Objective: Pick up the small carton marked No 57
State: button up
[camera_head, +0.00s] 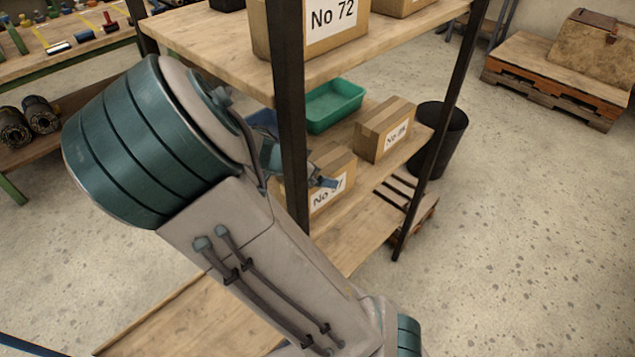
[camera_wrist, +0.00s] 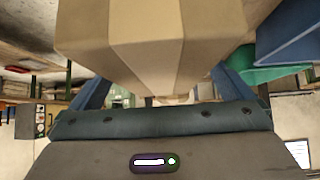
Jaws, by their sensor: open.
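The small carton (camera_head: 343,169) is brown, with a white label whose "No" and final 7 show; its middle digit is partly covered. It stands on the middle shelf, behind the dark shelf post. My gripper (camera_head: 316,172) is at this carton, with a blue fingertip in front of its label side; the post hides part of the gripper. In the wrist view, a taped brown carton (camera_wrist: 150,35) fills the top middle, between the two blue fingers of my open gripper (camera_wrist: 163,88). I cannot tell whether the fingers touch it.
The dark post (camera_head: 290,120) stands close to my arm. A carton marked No 72 (camera_head: 280,35) is on the shelf above. Another small carton (camera_head: 372,130), a green tray (camera_head: 338,103) and a blue bin (camera_head: 262,119) share the middle shelf. A black bucket (camera_head: 452,140) stands on the floor.

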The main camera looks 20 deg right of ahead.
jog(key=shift+x, duration=1.15)
jog(key=shift+c, duration=0.3)
jog(key=shift+w+r, duration=0.1)
jog(key=c, duration=1.8)
jog(key=shift+r, duration=0.15)
